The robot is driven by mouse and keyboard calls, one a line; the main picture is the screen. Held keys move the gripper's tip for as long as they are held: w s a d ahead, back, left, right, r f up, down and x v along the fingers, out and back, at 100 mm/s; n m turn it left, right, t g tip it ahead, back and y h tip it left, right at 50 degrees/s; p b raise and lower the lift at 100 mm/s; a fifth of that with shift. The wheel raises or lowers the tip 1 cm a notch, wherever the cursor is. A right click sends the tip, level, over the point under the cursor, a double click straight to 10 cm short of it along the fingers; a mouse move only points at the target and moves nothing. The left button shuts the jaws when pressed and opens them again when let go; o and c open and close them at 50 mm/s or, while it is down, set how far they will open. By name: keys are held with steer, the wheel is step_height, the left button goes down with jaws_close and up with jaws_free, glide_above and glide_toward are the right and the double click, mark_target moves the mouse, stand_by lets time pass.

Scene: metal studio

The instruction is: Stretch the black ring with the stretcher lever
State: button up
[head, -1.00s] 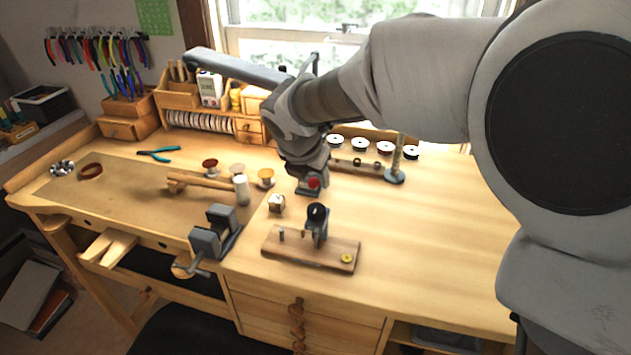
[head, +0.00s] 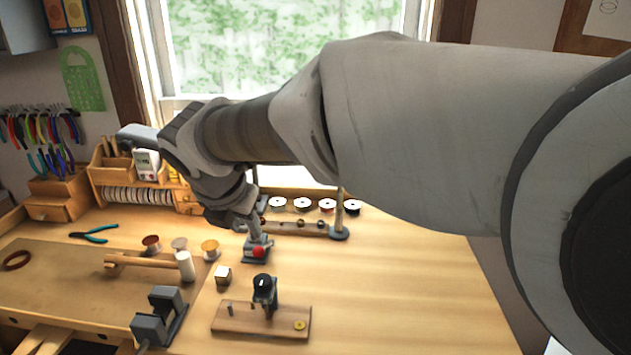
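A small black round piece (head: 263,283), ring-like, sits on top of a dark upright tool (head: 268,302) on a wooden board (head: 240,319). I cannot tell whether it is the black ring. Behind it stands a small grey-based device (head: 254,254) with a red knob (head: 258,252) and a short upright part. I cannot tell which part is the stretcher lever. My gripper (head: 247,228) points down at the top of this device; its fingers are small and partly hidden, so their opening and any contact do not show.
A white-topped block (head: 223,277) and wooden-handled tool (head: 145,262) lie left. A grey vise (head: 158,318) is at the front left. A wooden rack (head: 290,228) with small dark rounds and a post (head: 339,212) stand behind. Bench right of the board is clear.

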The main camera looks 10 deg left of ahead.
steer(key=shift+w+r+m+p, duration=0.2)
steer(key=shift+m, duration=0.35)
steer(key=shift+w+r+m+p, duration=0.15)
steer(key=shift+m+p, duration=0.05)
steer(key=shift+m, duration=0.35)
steer(key=c, duration=0.5)
steer(key=shift+w+r+m+g+p, duration=0.1)
steer(key=shift+w+m+g+p, duration=0.1)
steer(key=shift+m, duration=0.35)
steer(key=shift+w+r+m+g+p, duration=0.1)
steer(key=shift+m+p, duration=0.05)
steer(key=shift+m, duration=0.4)
jaws_close()
steer(key=w+r+m+g+p, duration=0.25)
steer(key=w+m+p, duration=0.2)
steer(key=m, duration=1.25)
steer(key=m+g+p, duration=0.1)
steer(key=m+p, duration=0.3)
steer(key=m, duration=0.9)
glide_above(264, 247)
step_height(264, 247, down, 8)
steer(key=s+f, duration=0.2)
steer(key=shift+s+d+f, duration=0.1)
steer(key=shift+d+f, duration=0.05)
steer(key=shift+f, duration=0.15)
steer(key=shift+s+f, duration=0.25)
steer(key=shift+f, duration=0.2)
